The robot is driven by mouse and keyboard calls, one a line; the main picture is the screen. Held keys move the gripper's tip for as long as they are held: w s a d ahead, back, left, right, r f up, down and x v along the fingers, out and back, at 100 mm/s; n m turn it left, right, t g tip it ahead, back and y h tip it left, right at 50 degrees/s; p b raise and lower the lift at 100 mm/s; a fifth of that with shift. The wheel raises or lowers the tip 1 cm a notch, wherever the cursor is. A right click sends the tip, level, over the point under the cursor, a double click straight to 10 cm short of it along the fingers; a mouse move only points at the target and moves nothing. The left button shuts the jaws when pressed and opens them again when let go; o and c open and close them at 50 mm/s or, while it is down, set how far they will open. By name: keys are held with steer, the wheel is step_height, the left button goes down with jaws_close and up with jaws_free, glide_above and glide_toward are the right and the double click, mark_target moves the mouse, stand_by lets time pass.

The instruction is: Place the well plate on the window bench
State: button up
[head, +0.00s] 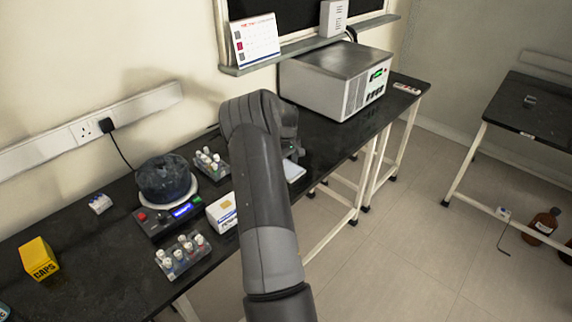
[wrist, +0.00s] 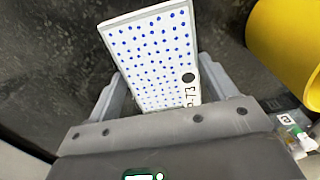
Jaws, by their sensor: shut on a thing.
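The well plate (wrist: 148,52) is a white slab with rows of blue dots, a dark round mark and some lettering at one corner. In the wrist view it stands out between the two grey fingers of my gripper (wrist: 163,85), which is shut on it. Dark speckled bench top shows beyond it. In the head view my arm hides most of my gripper; a pale flat piece (head: 293,171), apparently the plate, shows just right of the arm over the long black bench (head: 100,226). Neither bench is labelled, so I cannot tell which is the window bench.
A yellow cylinder (wrist: 294,45) lies close right of the plate. Vial racks (head: 183,256), a white box (head: 222,213), a stirrer-like device (head: 165,182) and a yellow CAPS box (head: 38,260) crowd the long bench. A large instrument (head: 337,82) stands farther back. Another black bench (head: 540,100) at right is mostly clear.

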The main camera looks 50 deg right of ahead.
steer(key=o, duration=1)
steer(key=shift+f, duration=0.15)
step_height(320, 180, up, 12)
steer(key=s+a+r+t, duration=0.1)
steer(key=s+a+r, duration=0.1)
steer(key=a+r, duration=0.95)
steer(key=s+a+r+t, duration=0.15)
steer(key=a+r, duration=0.45)
steer(key=a, duration=1)
steer(key=s+a+r+t, duration=0.25)
steer(key=s+a, duration=0.65)
steer(key=a, duration=0.5)
steer(key=shift+t, duration=0.3)
steer(key=s+a+f, duration=0.1)
steer(key=s+a, duration=0.1)
steer(key=s, duration=0.1)
steer(key=s+a+f, duration=0.1)
steer(key=s+a, duration=0.2)
steer(key=s, duration=0.1)
steer(key=s+a, duration=0.3)
steer(key=s, duration=0.1)
steer(key=shift+s+a+f, duration=0.25)
steer(key=shift+f, duration=0.15)
